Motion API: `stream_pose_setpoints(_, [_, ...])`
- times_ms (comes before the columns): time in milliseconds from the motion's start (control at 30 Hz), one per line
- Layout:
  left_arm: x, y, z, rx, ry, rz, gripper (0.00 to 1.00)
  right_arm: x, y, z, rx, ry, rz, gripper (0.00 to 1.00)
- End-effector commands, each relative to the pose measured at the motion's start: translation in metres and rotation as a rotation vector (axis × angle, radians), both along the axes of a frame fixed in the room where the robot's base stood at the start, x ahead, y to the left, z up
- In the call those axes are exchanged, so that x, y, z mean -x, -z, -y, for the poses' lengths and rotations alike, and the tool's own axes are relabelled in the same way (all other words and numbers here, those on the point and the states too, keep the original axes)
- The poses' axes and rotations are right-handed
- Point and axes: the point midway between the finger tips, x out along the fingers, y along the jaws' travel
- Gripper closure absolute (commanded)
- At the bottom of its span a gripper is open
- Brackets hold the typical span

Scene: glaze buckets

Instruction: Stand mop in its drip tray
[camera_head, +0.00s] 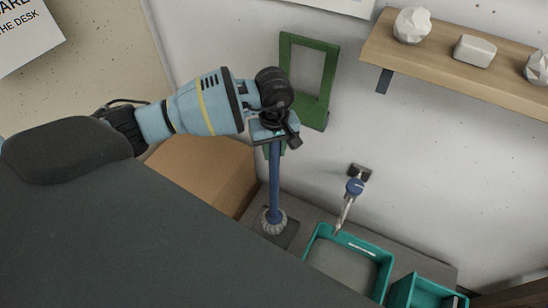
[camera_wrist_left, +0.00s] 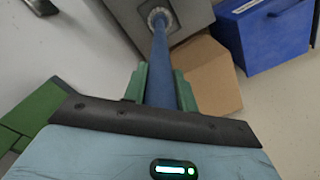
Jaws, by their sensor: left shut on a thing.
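The mop has a blue handle (camera_head: 275,180) and a pale, rounded head (camera_head: 272,220) at its lower end. My left gripper (camera_head: 272,140) is shut on the upper part of the handle, and the mop hangs nearly upright. In the left wrist view, the handle (camera_wrist_left: 161,65) runs between the two green fingers to the mop head (camera_wrist_left: 158,16). A dark grey square (camera_head: 288,237), possibly the drip tray, shows under and around the head. I cannot tell whether the head touches it. My right gripper is not in view.
A teal basin (camera_head: 384,272) and a teal bin (camera_head: 402,291) stand right of the mop, below a wall tap (camera_head: 355,186). A green frame (camera_head: 326,80) is behind my gripper. A cardboard box (camera_head: 205,170) and a blue bin (camera_wrist_left: 270,38) stand nearby. A shelf (camera_head: 450,65) is upper right.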

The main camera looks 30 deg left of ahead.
Motion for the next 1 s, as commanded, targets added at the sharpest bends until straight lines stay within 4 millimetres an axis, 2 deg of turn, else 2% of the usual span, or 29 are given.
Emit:
stream_pose_setpoints(200, [0.000,0.004,0.000,0.001,0.000,0.001,1.00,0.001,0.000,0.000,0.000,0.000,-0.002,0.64])
stream_pose_setpoints(500, [0.000,0.037,0.000,0.000,0.000,0.001,1.00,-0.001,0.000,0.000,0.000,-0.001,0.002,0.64])
stream_pose_setpoints(867, [0.000,0.041,0.000,0.000,0.001,0.001,1.00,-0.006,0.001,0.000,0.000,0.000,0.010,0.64])
stream_pose_setpoints(900, [0.000,0.042,0.000,-0.001,0.001,-0.001,0.71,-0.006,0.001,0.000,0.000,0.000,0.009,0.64])
stream_pose_setpoints(1000, [0.000,0.041,0.000,-0.001,0.001,0.001,0.58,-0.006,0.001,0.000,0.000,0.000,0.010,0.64])
